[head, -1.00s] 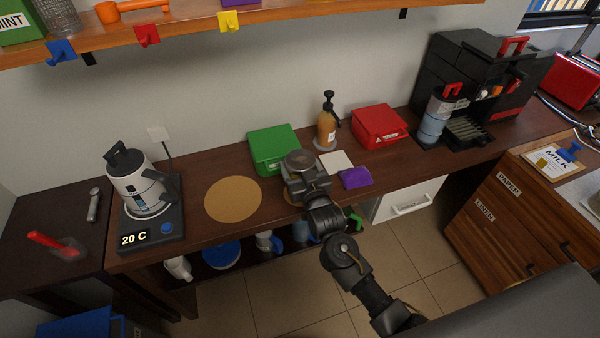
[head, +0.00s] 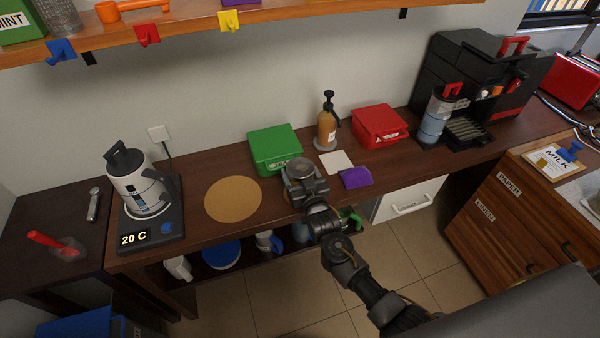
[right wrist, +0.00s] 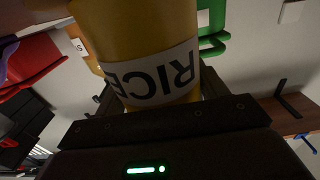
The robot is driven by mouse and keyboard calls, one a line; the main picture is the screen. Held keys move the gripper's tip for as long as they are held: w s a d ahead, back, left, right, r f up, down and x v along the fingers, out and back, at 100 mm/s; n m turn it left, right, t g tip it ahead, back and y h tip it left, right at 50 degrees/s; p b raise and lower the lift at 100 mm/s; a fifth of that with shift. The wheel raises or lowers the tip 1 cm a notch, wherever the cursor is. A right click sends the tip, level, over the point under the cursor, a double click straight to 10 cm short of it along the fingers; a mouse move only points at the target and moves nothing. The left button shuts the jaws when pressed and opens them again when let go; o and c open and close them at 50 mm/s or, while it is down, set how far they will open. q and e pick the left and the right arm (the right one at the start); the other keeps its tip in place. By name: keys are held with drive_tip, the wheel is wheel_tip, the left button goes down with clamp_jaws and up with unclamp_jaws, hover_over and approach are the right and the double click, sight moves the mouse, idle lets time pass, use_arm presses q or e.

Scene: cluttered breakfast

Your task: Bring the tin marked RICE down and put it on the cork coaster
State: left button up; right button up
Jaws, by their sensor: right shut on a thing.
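My right gripper (head: 303,186) is shut on the RICE tin, over the front of the counter. In the right wrist view the tin (right wrist: 135,32) is yellow with a white band reading RICE, between my fingers. In the head view its round grey lid (head: 299,168) faces up; my gripper hides most of its body. A round flat cork piece (head: 233,199) lies bare on the counter to the left. A small tan edge (head: 289,195) shows beside my gripper; I cannot tell whether it is a coaster or the tin. My left gripper is not in view.
A green box (head: 276,148) stands close behind the tin. A pump bottle (head: 327,125), white square (head: 336,162), purple item (head: 355,178) and red box (head: 380,126) are to the right. A kettle (head: 138,185) stands left. A shelf with hooks (head: 230,21) runs above.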

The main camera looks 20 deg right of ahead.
drive_tip(key=shift+f, duration=0.25)
drive_tip(key=o, duration=1)
drive_tip(key=shift+r, duration=0.1)
drive_tip(key=shift+r, duration=0.25)
drive_tip(key=s, duration=1.2)
drive_tip(key=shift+d+b, duration=0.4)
drive_tip(key=shift+b, duration=0.05)
drive_tip(key=shift+f, duration=0.1)
